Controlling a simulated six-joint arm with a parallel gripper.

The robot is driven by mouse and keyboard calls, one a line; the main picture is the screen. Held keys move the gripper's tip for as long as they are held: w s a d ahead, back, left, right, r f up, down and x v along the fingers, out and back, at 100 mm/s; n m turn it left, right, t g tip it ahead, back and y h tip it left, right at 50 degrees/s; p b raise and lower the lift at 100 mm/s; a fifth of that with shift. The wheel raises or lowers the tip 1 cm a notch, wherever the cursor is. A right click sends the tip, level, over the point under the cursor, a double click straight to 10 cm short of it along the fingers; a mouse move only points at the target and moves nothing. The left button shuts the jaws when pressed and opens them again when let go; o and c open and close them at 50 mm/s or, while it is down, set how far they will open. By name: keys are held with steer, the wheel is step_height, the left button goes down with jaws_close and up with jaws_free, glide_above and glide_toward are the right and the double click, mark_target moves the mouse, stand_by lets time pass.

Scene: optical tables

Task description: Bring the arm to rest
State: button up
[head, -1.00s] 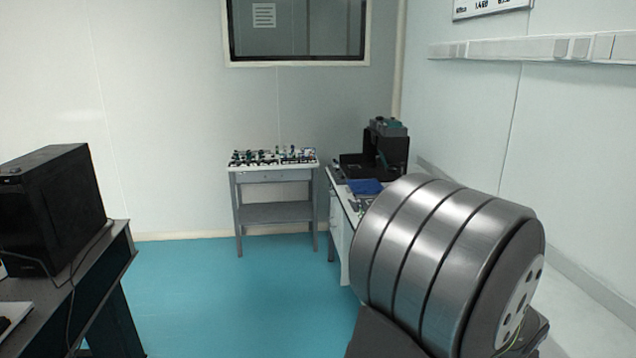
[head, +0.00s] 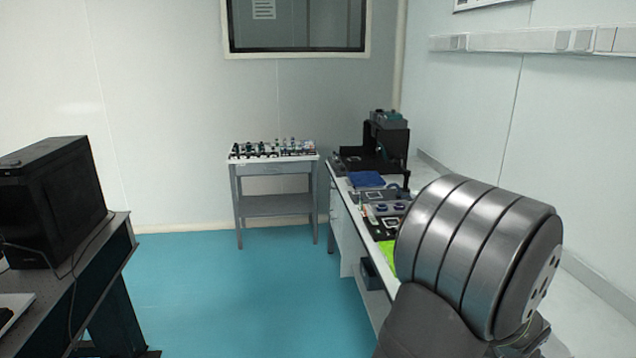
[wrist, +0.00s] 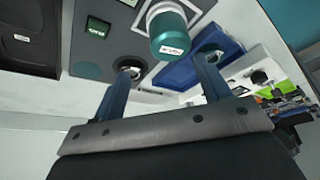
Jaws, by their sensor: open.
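My arm shows in the head view as a large ribbed grey metal link at the lower right, in front of the right-hand bench. My gripper (wrist: 168,78) is in the wrist view, its two dark blue fingers apart with nothing held between them. Beyond the fingertips are a green-capped cylinder (wrist: 170,35) and a blue item (wrist: 197,68) on a pale surface. Whether the fingers touch anything there is hard to tell; they look clear of it. The gripper is not visible in the head view.
A small table (head: 275,169) with optics stands at the back. A black computer case (head: 52,200) sits on a desk at left. The blue floor (head: 235,290) between is clear.

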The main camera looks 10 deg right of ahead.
steer(key=s+r, duration=0.5)
steer(key=s, duration=0.4)
steer(key=d, duration=1.2)
steer(key=shift+n, duration=0.4)
steer(key=w+f, duration=0.2)
steer(key=w, duration=0.1)
steer(key=w+f, duration=0.1)
steer(key=w, duration=0.2)
steer(key=w+f, duration=0.2)
steer(key=w, duration=0.2)
steer(key=shift+d+f, duration=0.25)
steer(key=shift+f, duration=0.05)
